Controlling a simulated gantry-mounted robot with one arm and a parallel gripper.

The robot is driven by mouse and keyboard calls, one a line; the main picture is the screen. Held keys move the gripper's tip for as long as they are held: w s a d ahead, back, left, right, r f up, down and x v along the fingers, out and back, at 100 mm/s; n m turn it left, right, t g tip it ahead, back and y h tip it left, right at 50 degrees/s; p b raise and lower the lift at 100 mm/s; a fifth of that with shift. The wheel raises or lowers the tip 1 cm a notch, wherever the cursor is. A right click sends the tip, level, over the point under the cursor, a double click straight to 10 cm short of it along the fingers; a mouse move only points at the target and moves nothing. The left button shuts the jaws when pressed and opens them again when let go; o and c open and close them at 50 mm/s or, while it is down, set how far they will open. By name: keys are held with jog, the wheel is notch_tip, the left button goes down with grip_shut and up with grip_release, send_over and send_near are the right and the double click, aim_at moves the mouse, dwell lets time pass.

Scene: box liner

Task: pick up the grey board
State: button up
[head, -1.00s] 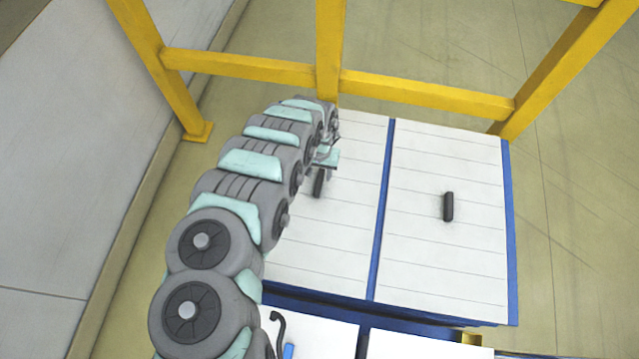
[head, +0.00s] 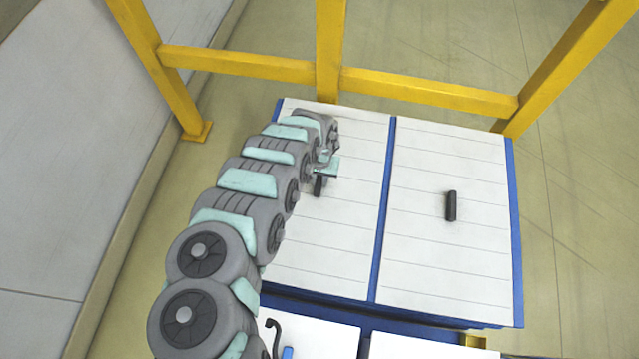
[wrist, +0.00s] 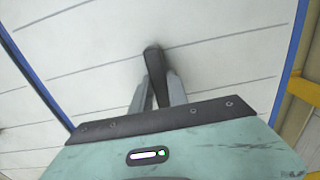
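No separate board of clear grey colour shows. Two pale, lined panels lie side by side, the left panel (head: 345,240) and the right panel (head: 440,260), each with a dark bar on it. My gripper (head: 320,180) is low over the left panel at its dark bar. In the wrist view, that bar (wrist: 152,62) stands out beyond the two grey fingers of my gripper (wrist: 160,80). The fingers are apart, one on each side of the bar. No firm contact with the bar can be made out. The near part of the bar is partly hidden between the fingers.
The right panel's dark bar (head: 450,206) lies free. A yellow frame (head: 428,92) stands behind the panels. Blue edging (head: 382,215) runs between them. More white panels (head: 320,338), with a black hook (head: 274,335), are in front. Open floor (head: 570,220) is at right.

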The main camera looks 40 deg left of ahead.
grip_shut()
dwell(0.8)
